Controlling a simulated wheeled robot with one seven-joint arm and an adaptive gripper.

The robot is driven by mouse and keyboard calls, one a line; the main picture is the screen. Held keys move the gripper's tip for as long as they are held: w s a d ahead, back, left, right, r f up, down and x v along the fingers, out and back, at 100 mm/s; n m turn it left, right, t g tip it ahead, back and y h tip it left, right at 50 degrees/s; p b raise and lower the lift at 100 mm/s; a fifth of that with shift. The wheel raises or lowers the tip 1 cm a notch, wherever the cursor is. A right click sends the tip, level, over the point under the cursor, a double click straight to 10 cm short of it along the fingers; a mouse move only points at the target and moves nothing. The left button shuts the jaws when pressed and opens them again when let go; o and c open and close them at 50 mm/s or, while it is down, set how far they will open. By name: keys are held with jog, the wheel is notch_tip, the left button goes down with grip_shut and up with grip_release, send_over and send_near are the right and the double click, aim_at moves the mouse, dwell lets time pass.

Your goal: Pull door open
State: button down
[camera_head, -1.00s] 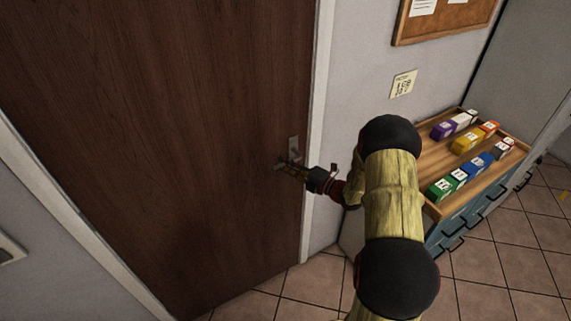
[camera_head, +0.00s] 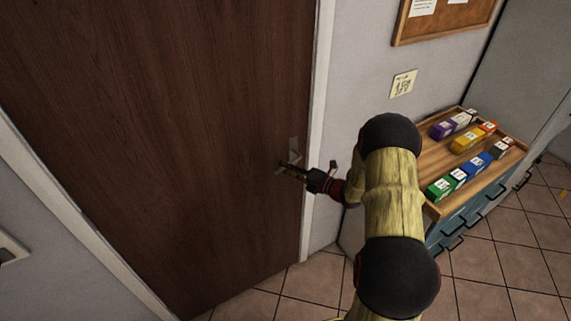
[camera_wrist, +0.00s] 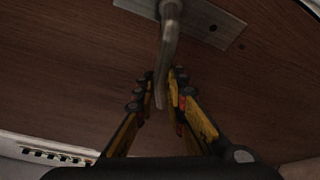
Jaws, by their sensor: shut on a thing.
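The dark brown wooden door (camera_head: 170,130) fills the left and middle of the head view and looks closed in its white frame. Its metal handle (camera_head: 283,166) sits near the right edge on a small metal plate (camera_head: 294,149). In the wrist view the handle lever (camera_wrist: 166,60) runs down from its plate (camera_wrist: 205,20) to between the fingers. My gripper (camera_head: 290,169) is at the handle. In the wrist view my gripper (camera_wrist: 162,88) is shut on the handle, with a yellow and black finger on each side of the lever.
To the right of the door stands a blue drawer cabinet (camera_head: 462,222) with a wooden top tray (camera_head: 434,207) holding several coloured boxes. A small sign (camera_head: 403,83) and a cork board (camera_head: 440,22) hang on the wall. Tiled floor (camera_head: 500,265) is clear at lower right.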

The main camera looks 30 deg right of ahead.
jog(key=shift+d+f+n+g+h, duration=0.35)
jog(key=shift+f+n, duration=0.2)
jog(key=shift+n, duration=0.35)
jog(key=shift+d+f+n+g+h, duration=0.3)
jog(key=shift+f+n+h, duration=0.25)
jog(key=shift+n, duration=0.35)
